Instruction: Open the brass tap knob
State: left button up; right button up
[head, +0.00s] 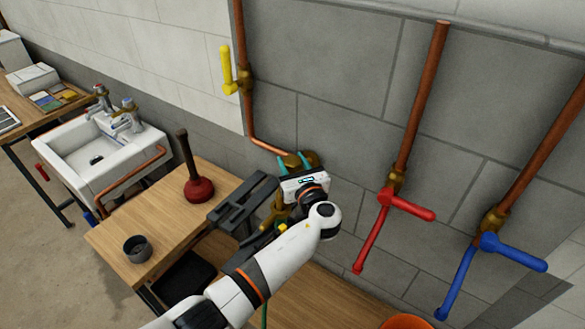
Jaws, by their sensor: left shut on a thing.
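The brass tap knob (298,160) shows at the end of the copper pipe that bends in along the grey block wall. My left gripper (298,164) is at the knob, with one teal fingertip on each side of it. It is shut on the knob. The white gripper body and my arm hide the near side of the knob and much of the brass fitting (274,217) below it. How far the knob is turned cannot be told. My right gripper is not in view.
A yellow lever valve (228,72) is on the pipe up left. Red (405,205) and blue (512,252) lever valves stick out on the right. A wooden table (168,220) on the left holds a plunger (197,185) and a dark cup (137,248). An orange bucket (405,322) is below.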

pick_arm(q)
jog(key=shift+n+y, duration=0.3)
jog(key=shift+y, duration=0.2)
jog(key=o, duration=1)
jog(key=shift+c, duration=0.2)
jog(key=shift+w, duration=0.1)
